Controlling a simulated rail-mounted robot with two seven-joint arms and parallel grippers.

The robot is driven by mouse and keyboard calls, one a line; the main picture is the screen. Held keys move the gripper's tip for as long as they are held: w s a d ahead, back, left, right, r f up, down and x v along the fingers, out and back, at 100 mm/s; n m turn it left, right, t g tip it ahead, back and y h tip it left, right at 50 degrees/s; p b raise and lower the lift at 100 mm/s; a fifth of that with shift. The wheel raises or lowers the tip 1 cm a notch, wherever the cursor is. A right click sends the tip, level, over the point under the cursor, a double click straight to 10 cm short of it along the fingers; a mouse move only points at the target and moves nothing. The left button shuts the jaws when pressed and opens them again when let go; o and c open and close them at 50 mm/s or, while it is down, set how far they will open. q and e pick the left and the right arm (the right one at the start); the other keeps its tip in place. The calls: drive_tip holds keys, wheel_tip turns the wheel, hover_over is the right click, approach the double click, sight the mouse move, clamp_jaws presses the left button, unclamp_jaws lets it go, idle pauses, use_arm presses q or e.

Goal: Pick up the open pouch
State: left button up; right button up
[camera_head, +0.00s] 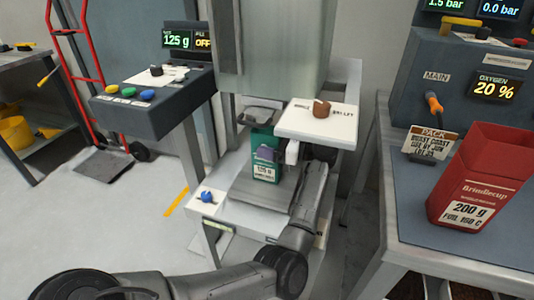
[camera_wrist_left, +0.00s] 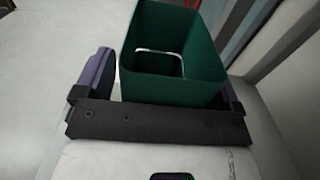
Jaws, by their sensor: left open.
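The open pouch (camera_head: 263,139) is green with an open top and a pale label low on its front. It stands upright on the grey plate below the filler in the head view. In the left wrist view the pouch (camera_wrist_left: 172,78) shows its open mouth and inner walls. My left gripper (camera_wrist_left: 165,88) is open, with one purple-padded finger on either side of the pouch. The finger on the left shows a small gap; contact on the right side cannot be told. In the head view a purple pad covers part of the pouch's front. My right gripper is not in view.
A white shelf with a brown knob (camera_head: 317,119) juts out just above and right of the pouch. A blue knob (camera_head: 207,197) sits on the stand's left side. A red pouch (camera_head: 482,185) stands on the right bench (camera_head: 430,236). A control console (camera_head: 150,108) is at left.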

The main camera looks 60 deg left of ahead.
use_arm(q)
drive_tip(key=shift+c, duration=0.3)
drive_tip(key=c, duration=0.8)
drive_tip(key=shift+o, duration=0.2)
